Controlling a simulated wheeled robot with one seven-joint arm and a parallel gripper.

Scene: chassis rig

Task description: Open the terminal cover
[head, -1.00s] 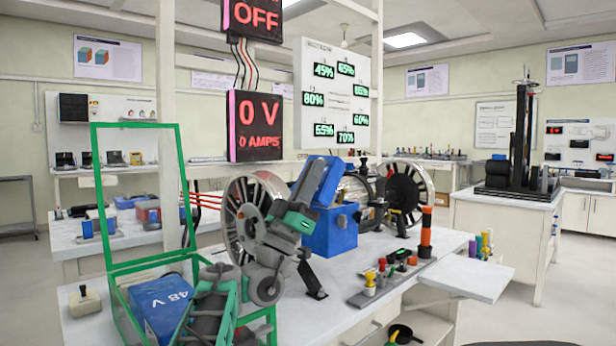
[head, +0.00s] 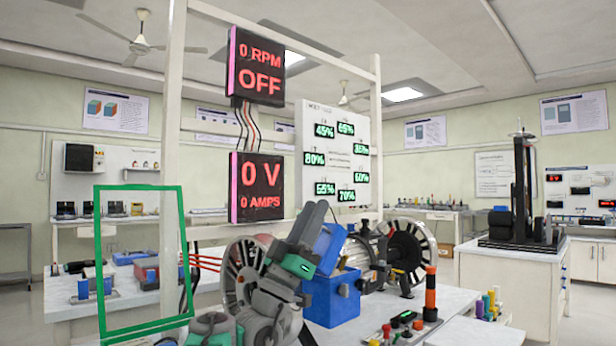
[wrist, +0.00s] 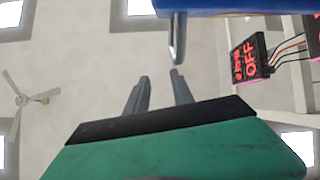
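A blue terminal box (head: 332,297) sits on the motor rig on the bench in the head view. A blue panel, seemingly its cover (head: 329,248), stands tilted above it, partly hidden behind my gripper (head: 318,208). My gripper points upward close beside the panel's left side. In the wrist view my gripper (wrist: 160,75) has its two fingers apart with nothing between them. A blue edge (wrist: 230,9) crosses the top of that view, with a grey metal tab hanging from it just beyond the fingertips. I cannot tell whether they touch.
A green open frame (head: 98,260) stands at the left. Spoked wheels (head: 408,250) flank the motor. An orange and black stack light (head: 430,293) and coloured knobs are at the bench's right. Displays (head: 258,188) on a white post frame read OFF and 0 V. Space above the box is open.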

